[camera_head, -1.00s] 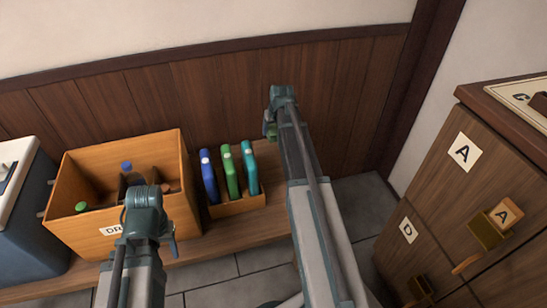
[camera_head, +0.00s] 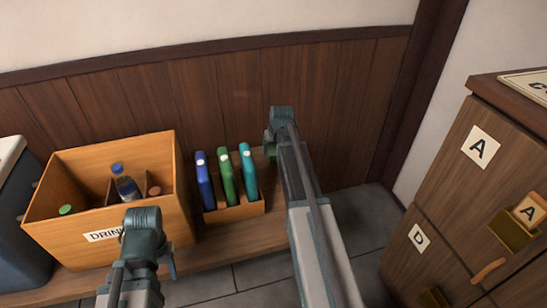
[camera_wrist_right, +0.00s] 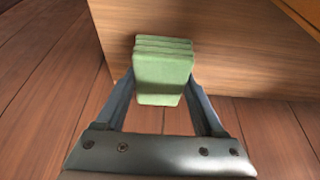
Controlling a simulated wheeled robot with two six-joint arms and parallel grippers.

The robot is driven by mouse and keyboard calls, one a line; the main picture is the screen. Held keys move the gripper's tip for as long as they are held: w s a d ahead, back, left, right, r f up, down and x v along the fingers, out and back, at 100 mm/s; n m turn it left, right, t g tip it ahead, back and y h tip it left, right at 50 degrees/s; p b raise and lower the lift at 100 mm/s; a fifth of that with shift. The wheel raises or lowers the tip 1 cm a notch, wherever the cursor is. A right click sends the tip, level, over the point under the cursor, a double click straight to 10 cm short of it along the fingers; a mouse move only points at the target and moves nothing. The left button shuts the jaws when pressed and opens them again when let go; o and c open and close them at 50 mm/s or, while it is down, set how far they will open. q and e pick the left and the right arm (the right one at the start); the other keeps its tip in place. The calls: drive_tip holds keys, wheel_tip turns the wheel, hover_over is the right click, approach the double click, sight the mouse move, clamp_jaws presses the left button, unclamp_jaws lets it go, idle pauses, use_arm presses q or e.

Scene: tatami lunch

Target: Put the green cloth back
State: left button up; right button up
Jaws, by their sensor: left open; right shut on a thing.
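The green cloth (camera_wrist_right: 163,68) is a folded block with several layers at its far end, gripped between the two fingers of my right gripper (camera_wrist_right: 163,90) in the right wrist view. In the head view my right gripper (camera_head: 275,145) is just right of a small wooden rack (camera_head: 235,212), against the dark panelled wall; the cloth is mostly hidden there by the gripper. My left gripper (camera_head: 142,222) is open in front of the drinks crate, its fingers largely hidden behind its wrist.
The rack holds upright blue (camera_head: 204,180), green (camera_head: 225,178) and teal (camera_head: 248,175) flat things. The wooden drinks crate (camera_head: 180,215) holds bottles. Both stand on a wooden bench (camera_head: 215,245). A blue cooler (camera_head: 22,230) is at left; a cabinet (camera_head: 450,200) with lettered doors is at right.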

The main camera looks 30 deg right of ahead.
use_arm(q)
drive_tip(key=shift+f+b, duration=0.7)
drive_tip(key=shift+f, duration=0.5)
use_arm(e)
drive_tip(key=shift+f, duration=1.15)
drive_tip(key=shift+f, duration=0.1)
use_arm(q)
drive_tip(key=shift+f, duration=0.25)
use_arm(e)
drive_tip(key=shift+f, duration=0.15)
use_arm(q)
drive_tip(key=shift+r, duration=0.1)
use_arm(e)
drive_tip(key=o, duration=1.2)
use_arm(q)
drive_tip(key=shift+r, duration=0.1)
use_arm(e)
drive_tip(key=shift+r, duration=0.2)
use_arm(q)
wheel_tip(320, 180, up, 11)
drive_tip(key=p, duration=1.1)
drive_tip(key=shift+r, duration=0.15)
use_arm(e)
drive_tip(key=v, duration=1.2)
